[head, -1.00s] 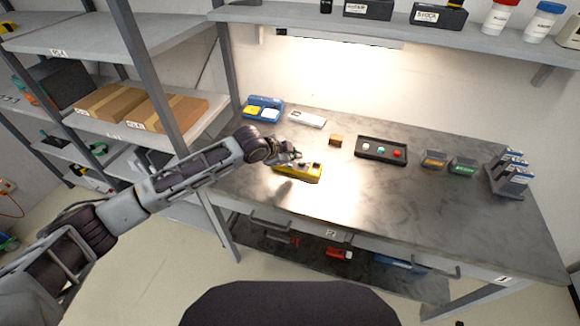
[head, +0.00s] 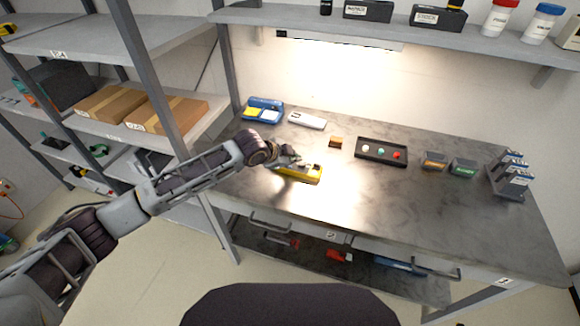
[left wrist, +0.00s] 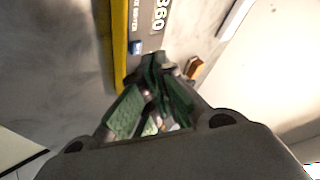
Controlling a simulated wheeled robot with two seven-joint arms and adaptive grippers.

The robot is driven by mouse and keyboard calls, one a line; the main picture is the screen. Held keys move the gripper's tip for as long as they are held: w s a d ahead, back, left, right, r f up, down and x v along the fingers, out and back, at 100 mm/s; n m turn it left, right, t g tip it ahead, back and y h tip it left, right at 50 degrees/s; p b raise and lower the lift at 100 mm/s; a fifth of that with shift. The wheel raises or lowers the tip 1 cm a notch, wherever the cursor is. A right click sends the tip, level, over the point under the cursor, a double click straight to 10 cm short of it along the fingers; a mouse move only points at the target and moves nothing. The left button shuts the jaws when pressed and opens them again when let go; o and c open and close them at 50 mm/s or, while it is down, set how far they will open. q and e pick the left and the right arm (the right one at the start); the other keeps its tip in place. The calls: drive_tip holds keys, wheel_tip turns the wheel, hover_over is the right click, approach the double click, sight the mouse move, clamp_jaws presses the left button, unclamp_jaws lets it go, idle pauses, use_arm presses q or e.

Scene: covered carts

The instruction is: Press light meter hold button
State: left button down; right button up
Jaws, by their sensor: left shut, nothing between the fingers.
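The yellow light meter (head: 312,176) lies on the grey workbench (head: 380,205). In the left wrist view the gripper's (left wrist: 155,65) green-padded fingers are shut and empty, with the tips close to the blue button's lower right. I cannot tell whether they touch the meter. My right gripper is not in view.
A shelf rack (head: 170,85) stands at left. The bench's front right is clear.

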use_arm(q)
drive_tip(key=shift+f, duration=0.4)
idle(0.7)
drive_tip(key=shift+f+p, duration=0.3)
drive_tip(key=shift+f, duration=0.1)
idle(0.9)
drive_tip(key=shift+s+a+f, duration=0.1)
drive_tip(key=shift+s+f, duration=0.05)
drive_tip(key=shift+f, duration=0.2)
idle(0.5)
drive_tip(key=shift+r, duration=0.1)
drive_tip(key=shift+r+p, duration=0.85)
drive_tip(key=shift+p, duration=0.1)
drive_tip(key=shift+r+p, duration=2.5)
drive_tip(key=shift+r, duration=0.1)
drive_tip(key=shift+f, duration=0.1)
